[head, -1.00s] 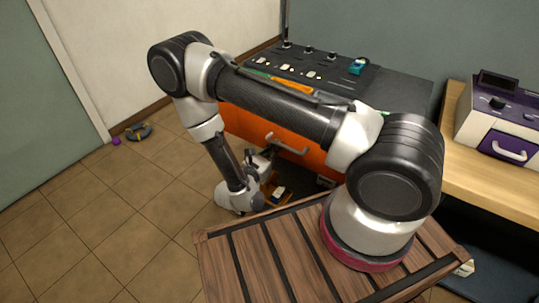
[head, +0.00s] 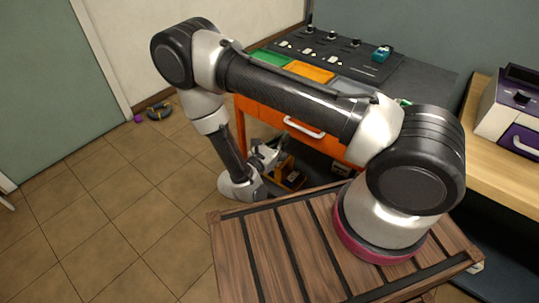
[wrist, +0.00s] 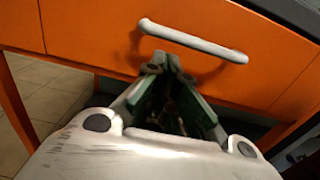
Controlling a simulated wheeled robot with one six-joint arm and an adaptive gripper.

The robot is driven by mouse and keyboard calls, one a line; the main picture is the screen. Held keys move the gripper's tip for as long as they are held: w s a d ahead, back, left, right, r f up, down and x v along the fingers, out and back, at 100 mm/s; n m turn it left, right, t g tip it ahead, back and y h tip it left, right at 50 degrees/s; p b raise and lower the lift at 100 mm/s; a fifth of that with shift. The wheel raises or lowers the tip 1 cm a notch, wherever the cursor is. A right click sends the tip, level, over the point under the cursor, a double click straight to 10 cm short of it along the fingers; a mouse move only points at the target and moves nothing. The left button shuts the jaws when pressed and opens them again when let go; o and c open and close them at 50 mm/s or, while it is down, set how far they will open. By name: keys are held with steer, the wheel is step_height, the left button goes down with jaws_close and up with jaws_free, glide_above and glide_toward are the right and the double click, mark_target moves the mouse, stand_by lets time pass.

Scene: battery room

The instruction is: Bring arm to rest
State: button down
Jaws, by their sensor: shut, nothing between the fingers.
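My gripper (head: 264,155) hangs low at the end of my folded arm, beside the workbench with the orange drawer front (head: 270,116). In the wrist view my gripper (wrist: 167,62) has its dark green-sided fingers meeting at the tips, with nothing held. The fingertips appear just below the white bar handle (wrist: 193,40) of the drawer; whether they touch the front cannot be told. The handle also shows in the head view (head: 304,127). The drawer looks shut.
Green (head: 271,59) and orange (head: 308,72) trays and a black control panel (head: 335,52) with a teal item (head: 381,53) are on the bench. A yellow-orange bin (head: 283,168) is underneath. A purple-and-white device (head: 512,110) stands right. The tiled floor (head: 120,215) at left is mostly clear.

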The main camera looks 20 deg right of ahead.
steer(key=v, duration=0.8)
steer(key=s+d+m+g+h, duration=0.2)
steer(key=s+d+g, duration=0.2)
steer(key=s+d+r+m+y, duration=0.4)
steer(key=r+m, duration=0.3)
steer(key=r, duration=0.6)
steer(key=s+d+r+m+g+y, duration=0.1)
steer(key=s+d+r+m+y, duration=0.3)
steer(key=r, duration=0.9)
steer(key=s+d+r+m+g+y, duration=0.1)
steer(key=s+d+r+m+y, duration=0.3)
steer(key=d+r+m+y, duration=0.3)
step_height(320, 180, up, 7)
steer(key=m+y, duration=0.1)
steer(key=m, duration=0.4)
steer(key=shift+f+y, duration=0.25)
steer(key=shift+y, duration=0.05)
steer(key=shift+s, duration=0.15)
